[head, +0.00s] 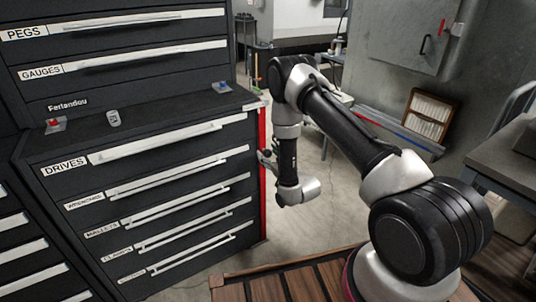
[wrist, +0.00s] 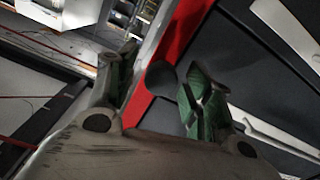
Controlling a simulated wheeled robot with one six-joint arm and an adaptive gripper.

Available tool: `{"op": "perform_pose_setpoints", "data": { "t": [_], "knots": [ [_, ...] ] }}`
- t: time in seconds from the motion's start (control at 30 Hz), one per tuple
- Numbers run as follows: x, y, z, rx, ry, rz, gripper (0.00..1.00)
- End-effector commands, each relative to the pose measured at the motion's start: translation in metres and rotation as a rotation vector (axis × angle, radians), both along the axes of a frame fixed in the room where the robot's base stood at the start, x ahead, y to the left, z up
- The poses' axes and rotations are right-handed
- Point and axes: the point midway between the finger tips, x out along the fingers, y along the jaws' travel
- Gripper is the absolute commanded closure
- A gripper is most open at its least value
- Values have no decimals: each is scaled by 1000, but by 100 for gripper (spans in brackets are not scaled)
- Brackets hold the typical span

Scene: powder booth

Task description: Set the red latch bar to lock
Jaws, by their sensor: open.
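The red latch bar (head: 262,178) runs upright along the right front edge of the dark drawer cabinet. In the wrist view the red bar (wrist: 186,34) crosses at a slant behind my fingers. A dark round knob (wrist: 160,77) shows at the bar, between the two green-padded fingers. My gripper (wrist: 158,80) is open around the knob, with no clear contact visible. In the head view my gripper (head: 268,158) is beside the bar at about the upper drawers' height, small and partly hidden by my wrist. No lock marking is readable.
The cabinet's drawers have long pale handles, including the DRIVES drawer (head: 163,145). A small red item (head: 54,125) and a blue item (head: 222,87) sit on the cabinet ledge. A grey wall box (head: 398,35) is at the back right.

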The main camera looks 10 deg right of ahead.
Motion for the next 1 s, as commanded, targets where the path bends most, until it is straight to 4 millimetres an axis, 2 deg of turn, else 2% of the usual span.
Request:
{"op": "perform_pose_setpoints", "data": {
  "t": [0.13, 0.37, 0.63, 0.8, 1.0],
  "knots": [
    [8, 3, 0, 0, 0, 0, 49],
    [8, 3, 0, 0, 1, 0, 49],
    [8, 3, 0, 0, 1, 0, 98],
    [8, 6, 0, 0, 1, 2, 100],
    [-2, 35, 0, 0, 1, 5, 100]
  ]
}}
